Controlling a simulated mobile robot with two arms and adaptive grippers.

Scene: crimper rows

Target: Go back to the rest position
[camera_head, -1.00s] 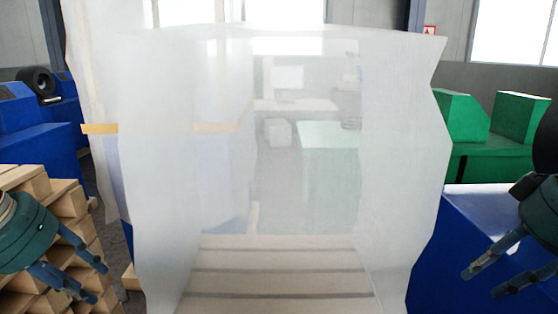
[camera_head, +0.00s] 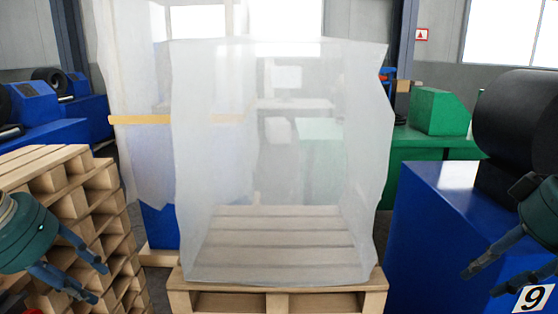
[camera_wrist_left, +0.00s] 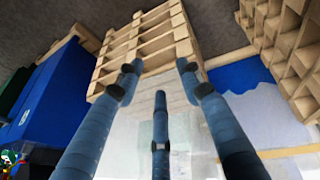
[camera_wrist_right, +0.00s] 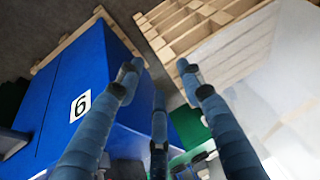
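My left gripper (camera_head: 88,274) hangs at the left edge of the head view, open and empty. Its spread blue fingers also show in the left wrist view (camera_wrist_left: 158,80), with nothing between them. My right gripper (camera_head: 478,283) is at the right edge of the head view, in front of a blue machine. It is open and empty, and its fingers are spread in the right wrist view (camera_wrist_right: 160,85). Neither gripper touches anything that I can see.
A translucent bag (camera_head: 280,150) stands on a wooden pallet (camera_head: 235,302) straight ahead. Stacked pallets (camera_head: 75,190) stand close on the left. A blue machine (camera_head: 430,230) with a number 9 label (camera_head: 533,298) stands close on the right. Green machinery (camera_head: 440,112) is behind.

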